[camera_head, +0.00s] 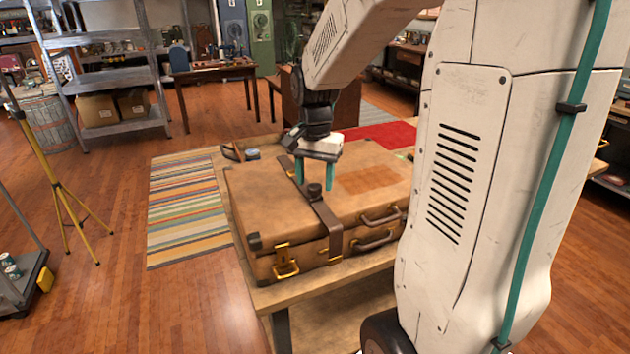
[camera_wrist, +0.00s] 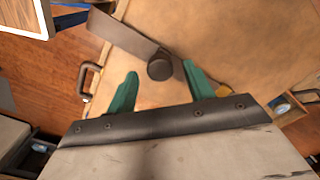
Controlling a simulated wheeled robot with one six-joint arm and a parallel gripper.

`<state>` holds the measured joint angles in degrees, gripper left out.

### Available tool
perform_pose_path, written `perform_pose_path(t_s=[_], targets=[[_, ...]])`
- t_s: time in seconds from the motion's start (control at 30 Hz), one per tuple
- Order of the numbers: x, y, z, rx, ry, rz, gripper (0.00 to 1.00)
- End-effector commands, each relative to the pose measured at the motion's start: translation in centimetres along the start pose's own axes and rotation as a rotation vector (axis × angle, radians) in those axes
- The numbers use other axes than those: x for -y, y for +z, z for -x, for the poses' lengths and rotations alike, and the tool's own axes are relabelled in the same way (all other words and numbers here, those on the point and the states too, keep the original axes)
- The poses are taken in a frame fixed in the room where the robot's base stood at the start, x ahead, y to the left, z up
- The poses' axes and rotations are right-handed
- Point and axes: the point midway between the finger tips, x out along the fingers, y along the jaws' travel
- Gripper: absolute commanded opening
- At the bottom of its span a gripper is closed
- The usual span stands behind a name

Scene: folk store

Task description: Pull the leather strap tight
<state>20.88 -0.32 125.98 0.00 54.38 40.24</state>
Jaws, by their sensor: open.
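A brown leather suitcase (camera_head: 262,210) lies flat and closed on a wooden table. A dark leather strap (camera_head: 326,217) runs across its lid and hangs over the front side. The strap also shows in the wrist view (camera_wrist: 118,34). A dark round knob (camera_head: 314,191) stands up from the strap; it also shows in the wrist view (camera_wrist: 160,69). My gripper (camera_head: 315,186) points down over the lid with its teal fingers apart and empty. In the wrist view the knob appears between the fingertips (camera_wrist: 160,68); I cannot tell how far below them it is.
The suitcase has front handles (camera_head: 380,216) and a brass latch (camera_head: 285,262). The table edge (camera_head: 290,297) shows in front of it. A striped rug (camera_head: 186,210) lies on the floor to the left. A yellow tripod (camera_head: 62,185) stands further left.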

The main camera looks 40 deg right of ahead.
Motion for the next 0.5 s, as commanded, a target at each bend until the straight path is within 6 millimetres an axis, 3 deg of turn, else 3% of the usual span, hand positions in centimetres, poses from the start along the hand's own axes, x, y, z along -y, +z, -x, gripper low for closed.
perform_pose_path(t_s=[0.13,0.4,0.5], targets=[[-0.01,0.03,-1.12,0.001,0.000,0.001,0.52],[0.00,0.03,-1.29,-0.001,-0.001,0.001,0.52],[0.00,0.03,-1.28,-0.001,-0.001,0.001,0.27]])
